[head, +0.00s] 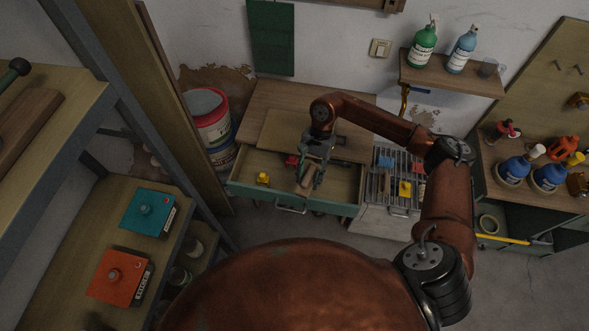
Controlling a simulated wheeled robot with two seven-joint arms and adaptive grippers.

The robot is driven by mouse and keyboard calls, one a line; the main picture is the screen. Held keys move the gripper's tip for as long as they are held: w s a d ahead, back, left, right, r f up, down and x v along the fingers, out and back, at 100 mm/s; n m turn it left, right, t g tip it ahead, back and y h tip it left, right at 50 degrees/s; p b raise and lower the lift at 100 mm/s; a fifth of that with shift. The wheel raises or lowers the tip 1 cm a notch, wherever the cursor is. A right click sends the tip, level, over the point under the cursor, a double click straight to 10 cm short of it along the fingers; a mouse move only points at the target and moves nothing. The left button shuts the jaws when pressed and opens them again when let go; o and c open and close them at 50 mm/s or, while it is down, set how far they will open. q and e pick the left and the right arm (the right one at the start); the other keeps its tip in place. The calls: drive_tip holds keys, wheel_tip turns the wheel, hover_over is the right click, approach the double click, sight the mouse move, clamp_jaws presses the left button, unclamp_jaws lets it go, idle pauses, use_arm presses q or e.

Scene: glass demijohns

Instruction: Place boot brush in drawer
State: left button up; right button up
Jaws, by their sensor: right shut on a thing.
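The open drawer (340,185) is green-fronted with a light wooden bottom and sticks out from the wooden desk. My right gripper (312,177) reaches down over the middle of the drawer. It is shut on a brown wooden block, which looks like the boot brush (305,186). The brush is tilted and partly hidden by the fingers. I cannot tell whether it touches the drawer bottom. My left gripper is not in view.
A small yellow thing (262,178) lies in the drawer's left part and a red thing (291,160) near its back. A second drawer or rack (397,158) with small items stands to the right. Red and white buckets (209,115) stand left of the desk.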

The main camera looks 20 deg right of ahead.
drive_tip(key=w+d+f+m+t, duration=0.2)
drive_tip(key=d+f+m, duration=0.1)
drive_tip(key=f+m, duration=0.3)
drive_tip(key=w+d+f+m+t+b, duration=0.1)
drive_tip(key=d+f+m+t, duration=0.1)
drive_tip(key=d+f+m, duration=0.2)
drive_tip(key=w+d+f+m+t+b, duration=0.1)
drive_tip(key=w+d+f+m+t, duration=0.1)
drive_tip(key=f+m, duration=0.7)
drive_tip(key=shift+w+d+m+t, duration=0.4)
drive_tip(key=shift+d+t, duration=0.1)
drive_tip(key=shift+d, duration=0.2)
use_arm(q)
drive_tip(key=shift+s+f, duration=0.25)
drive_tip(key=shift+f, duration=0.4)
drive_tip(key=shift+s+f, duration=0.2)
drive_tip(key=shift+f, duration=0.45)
use_arm(e)
drive_tip(key=shift+s+f, duration=0.1)
drive_tip(key=shift+f, duration=2.25)
drive_tip(key=shift+f, duration=0.1)
drive_tip(key=o, duration=1.1)
